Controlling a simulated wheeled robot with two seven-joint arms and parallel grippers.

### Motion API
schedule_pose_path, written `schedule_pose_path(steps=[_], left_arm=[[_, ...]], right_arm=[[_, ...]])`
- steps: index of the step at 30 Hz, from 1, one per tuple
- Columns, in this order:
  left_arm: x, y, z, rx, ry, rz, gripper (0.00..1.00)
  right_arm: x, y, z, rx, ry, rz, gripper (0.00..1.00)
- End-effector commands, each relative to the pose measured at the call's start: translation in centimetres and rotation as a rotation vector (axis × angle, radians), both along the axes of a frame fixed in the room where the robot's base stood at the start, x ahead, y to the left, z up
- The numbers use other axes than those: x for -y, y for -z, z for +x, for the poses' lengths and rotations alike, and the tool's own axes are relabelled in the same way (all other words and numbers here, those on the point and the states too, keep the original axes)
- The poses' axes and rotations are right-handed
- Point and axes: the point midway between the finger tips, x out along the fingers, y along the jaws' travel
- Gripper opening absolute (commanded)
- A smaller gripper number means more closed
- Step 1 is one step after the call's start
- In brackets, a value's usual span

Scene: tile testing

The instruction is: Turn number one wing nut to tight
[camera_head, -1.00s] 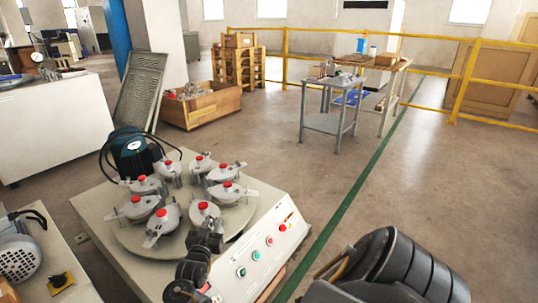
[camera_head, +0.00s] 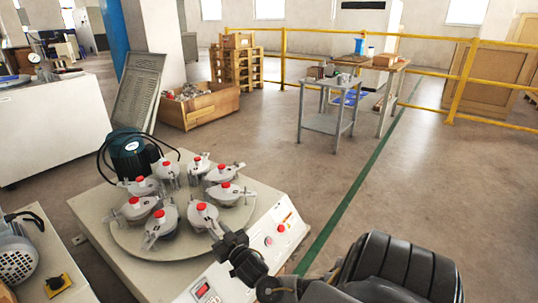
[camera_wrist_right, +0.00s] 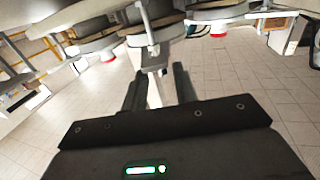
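Several grey lidded jars with red knobs and metal wing nuts stand in a ring on the round disc (camera_head: 128,235) of the test machine. My right gripper (camera_head: 222,243) is at the front jar (camera_head: 203,218), on the side toward the control panel. It partly hides the clamp end there. In the right wrist view, the two dark fingers of my right gripper (camera_wrist_right: 159,88) are spread apart. A pale metal wing-nut arm (camera_wrist_right: 153,60) reaches into the gap between them. I cannot tell whether a finger touches it. No number shows on any nut. My left gripper is not in view.
The control panel (camera_head: 272,240) with buttons lies under and beside my right arm. A green motor (camera_head: 131,155) stands behind the disc. A grey motor (camera_head: 15,255) is at the left.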

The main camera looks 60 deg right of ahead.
Motion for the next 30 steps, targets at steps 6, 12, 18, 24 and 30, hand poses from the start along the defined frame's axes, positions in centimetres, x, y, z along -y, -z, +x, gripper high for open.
schedule_pose_path(steps=[6, 12, 18, 24, 30], left_arm=[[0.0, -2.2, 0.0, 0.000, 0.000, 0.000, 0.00], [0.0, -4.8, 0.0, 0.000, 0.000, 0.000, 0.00], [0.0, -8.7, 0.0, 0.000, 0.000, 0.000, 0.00], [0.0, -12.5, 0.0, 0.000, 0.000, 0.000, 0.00], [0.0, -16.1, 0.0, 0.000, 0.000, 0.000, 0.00]], right_arm=[[-1.2, -0.6, -4.6, 0.000, 0.004, 0.001, 0.29], [-1.8, -0.8, -7.6, -0.034, 0.010, -0.021, 0.29], [-1.6, 1.9, -8.5, -0.195, 0.010, -0.080, 0.29], [-1.5, 4.7, -10.5, -0.361, 0.000, -0.125, 0.29], [-1.8, 7.3, -13.4, -0.527, -0.020, -0.153, 0.29]])
